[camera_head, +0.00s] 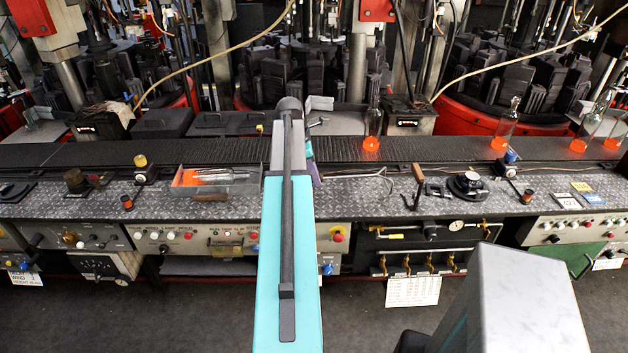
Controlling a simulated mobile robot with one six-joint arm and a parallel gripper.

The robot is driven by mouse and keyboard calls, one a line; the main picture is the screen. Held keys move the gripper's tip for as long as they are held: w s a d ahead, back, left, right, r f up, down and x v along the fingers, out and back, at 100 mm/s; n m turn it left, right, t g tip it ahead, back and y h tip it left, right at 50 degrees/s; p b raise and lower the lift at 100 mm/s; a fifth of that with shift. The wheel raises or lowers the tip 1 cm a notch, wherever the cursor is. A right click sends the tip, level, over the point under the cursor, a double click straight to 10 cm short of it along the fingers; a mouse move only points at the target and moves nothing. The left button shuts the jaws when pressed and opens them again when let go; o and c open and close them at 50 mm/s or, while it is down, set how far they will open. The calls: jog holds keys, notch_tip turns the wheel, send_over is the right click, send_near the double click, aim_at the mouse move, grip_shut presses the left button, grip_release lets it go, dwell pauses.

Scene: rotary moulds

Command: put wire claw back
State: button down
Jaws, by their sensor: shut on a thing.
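My gripper (316,173) is mostly hidden behind my teal and grey arm; only a small purple and teal part shows at the arm's right side, over the metal bench. The wire claw (368,175) is a thin pale wire tool that reaches right from my gripper, low over the patterned bench top. My gripper is shut on it. The grip itself is hidden, and I cannot tell whether the claw touches the bench.
A conveyor (430,150) runs behind the bench and carries several hot bottles, one of them near the claw (372,128). A brown-handled tool (418,174) and a round black device (468,186) stand to the right.

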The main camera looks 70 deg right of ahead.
jog(key=shift+w+d+f, duration=0.1)
jog(key=shift+w+d, duration=0.2)
jog(key=shift+d, duration=0.3)
jog(key=shift+f, duration=0.1)
jog(key=shift+f+p, duration=1)
jog(key=shift+f, duration=0.65)
jog(key=c, duration=1.6)
grip_release()
jog(key=shift+f, duration=0.1)
jog(key=shift+c, duration=0.2)
jog(key=shift+r, duration=0.25)
